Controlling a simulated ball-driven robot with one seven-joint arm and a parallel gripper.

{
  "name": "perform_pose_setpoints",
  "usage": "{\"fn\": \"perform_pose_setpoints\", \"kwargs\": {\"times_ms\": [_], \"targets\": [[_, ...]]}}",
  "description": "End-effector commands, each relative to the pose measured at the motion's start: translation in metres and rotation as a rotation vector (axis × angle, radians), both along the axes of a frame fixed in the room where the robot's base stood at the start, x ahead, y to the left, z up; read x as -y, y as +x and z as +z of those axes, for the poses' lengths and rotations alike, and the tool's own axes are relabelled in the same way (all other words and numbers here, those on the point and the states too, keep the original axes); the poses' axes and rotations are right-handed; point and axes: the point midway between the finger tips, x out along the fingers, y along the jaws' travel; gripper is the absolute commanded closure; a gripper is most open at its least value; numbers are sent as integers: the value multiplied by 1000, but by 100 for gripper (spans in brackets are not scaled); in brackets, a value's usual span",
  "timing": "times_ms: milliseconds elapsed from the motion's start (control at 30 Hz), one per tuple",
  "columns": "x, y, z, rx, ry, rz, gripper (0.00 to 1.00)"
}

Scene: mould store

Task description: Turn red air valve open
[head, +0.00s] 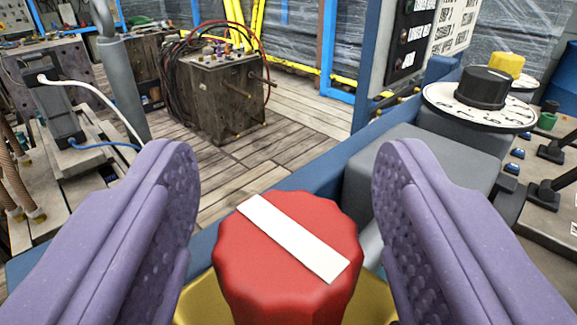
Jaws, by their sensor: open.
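The red air valve (262,262) is a scalloped red knob at the bottom middle of the head view. A white bar mark (294,238) runs across its top, slanting from upper left to lower right. The knob sits above a yellow base (203,303), mostly hidden behind it. My gripper (284,165) is open, with one purple finger to the left of the knob and one to the right. A gap shows between each finger and the knob. The fingertips reach past the knob's far edge in the picture.
A blue rail (325,178) runs behind the knob. A grey block (408,150) stands close behind the right finger. A black knob on a white dial (482,88) and a yellow knob (505,66) are at right. A wooden-sided box with cables (215,95) stands on the plank floor.

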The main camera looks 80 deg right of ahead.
Motion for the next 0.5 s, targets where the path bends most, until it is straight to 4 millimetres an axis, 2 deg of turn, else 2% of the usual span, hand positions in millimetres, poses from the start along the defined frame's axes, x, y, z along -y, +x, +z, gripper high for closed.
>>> {"fn": "perform_pose_setpoints", "kwargs": {"times_ms": [100,300,500], "targets": [[0,0,0,0,0,0,42],[-1,0,0,0,0,1,88],[-1,0,-1,-1,0,11,89]]}}
